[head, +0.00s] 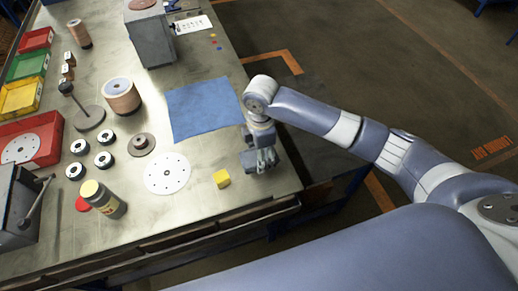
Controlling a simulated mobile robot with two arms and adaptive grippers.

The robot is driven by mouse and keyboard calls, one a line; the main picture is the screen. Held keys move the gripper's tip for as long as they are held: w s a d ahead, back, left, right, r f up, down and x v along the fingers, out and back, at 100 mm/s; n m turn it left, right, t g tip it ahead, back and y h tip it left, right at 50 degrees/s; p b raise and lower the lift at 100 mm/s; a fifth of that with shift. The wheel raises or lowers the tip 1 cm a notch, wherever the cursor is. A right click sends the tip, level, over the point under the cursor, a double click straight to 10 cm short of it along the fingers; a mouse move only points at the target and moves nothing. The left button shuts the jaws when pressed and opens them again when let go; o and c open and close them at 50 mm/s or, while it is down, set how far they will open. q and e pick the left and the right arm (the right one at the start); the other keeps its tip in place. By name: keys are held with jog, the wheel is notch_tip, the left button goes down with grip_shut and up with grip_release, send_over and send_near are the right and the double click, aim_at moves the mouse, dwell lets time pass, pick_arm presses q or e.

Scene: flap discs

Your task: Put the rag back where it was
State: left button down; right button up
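A flat blue cloth (204,109), which looks like the rag, lies spread out on the metal workbench (205,60) near its right side. My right gripper (265,162) points down over the bench's right edge area, just below and right of the cloth's lower right corner. It appears apart from the cloth. Its fingers are small and seen from above, so I cannot tell whether they are open or shut. No cloth shows in it. My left gripper is not in view.
A bottle (104,200), a copper-coloured spool (121,97) and several small discs stand farther left. Red (32,145), green and yellow bins line the left side.

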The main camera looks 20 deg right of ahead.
jog(key=shift+w+d+f, duration=0.1)
jog(key=shift+w, duration=0.7)
jog(key=shift+w+d+f, duration=0.1)
jog(key=shift+w, duration=0.65)
notch_tip(320, 180, down, 3)
jog(key=shift+p, duration=0.95)
jog(key=shift+f, duration=0.25)
jog(key=shift+f, duration=0.2)
jog(key=o, duration=0.9)
jog(key=shift+o, duration=0.2)
notch_tip(320, 180, up, 12)
jog(key=shift+r+b, duration=0.25)
jog(key=shift+b, duration=0.85)
